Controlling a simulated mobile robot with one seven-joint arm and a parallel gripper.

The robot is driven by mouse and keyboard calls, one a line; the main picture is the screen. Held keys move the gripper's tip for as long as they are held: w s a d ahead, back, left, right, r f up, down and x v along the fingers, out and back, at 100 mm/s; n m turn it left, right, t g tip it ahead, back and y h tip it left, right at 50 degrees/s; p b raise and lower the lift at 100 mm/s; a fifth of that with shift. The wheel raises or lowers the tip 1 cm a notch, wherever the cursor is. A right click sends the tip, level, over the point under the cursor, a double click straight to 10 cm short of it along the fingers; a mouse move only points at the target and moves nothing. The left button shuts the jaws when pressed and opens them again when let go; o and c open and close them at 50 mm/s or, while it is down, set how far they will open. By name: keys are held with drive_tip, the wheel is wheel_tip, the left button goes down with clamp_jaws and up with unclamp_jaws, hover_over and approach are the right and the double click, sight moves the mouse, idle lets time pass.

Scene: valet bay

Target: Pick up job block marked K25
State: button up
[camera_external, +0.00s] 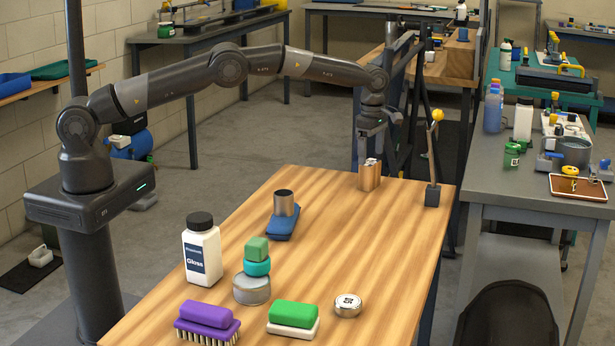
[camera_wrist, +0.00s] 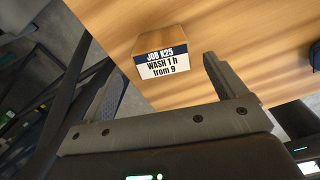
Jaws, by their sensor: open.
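The wooden job block (camera_external: 369,181) stands on the far end of the wooden table (camera_external: 330,215). In the wrist view the block (camera_wrist: 160,42) shows a label reading "JOB K25 WASH 1 h from 9". My gripper (camera_external: 372,148) is just above the block in the outside view, pointing down. In the wrist view my gripper (camera_wrist: 161,68) is open, with its two fingers spread apart and nothing between them. The block lies beyond the fingertips, a little apart from them.
A dark stand with a yellow ball (camera_external: 437,115) rises right of the block, at the table's corner.

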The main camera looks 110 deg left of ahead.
sight(370, 162)
drive_tip(key=shift+d+f, duration=0.15)
drive_tip(key=shift+f, duration=2.65)
drive_tip(key=shift+c, duration=0.4)
drive_tip(key=c, duration=1)
drive_tip(key=shift+r, duration=0.15)
drive_tip(key=shift+c, duration=0.2)
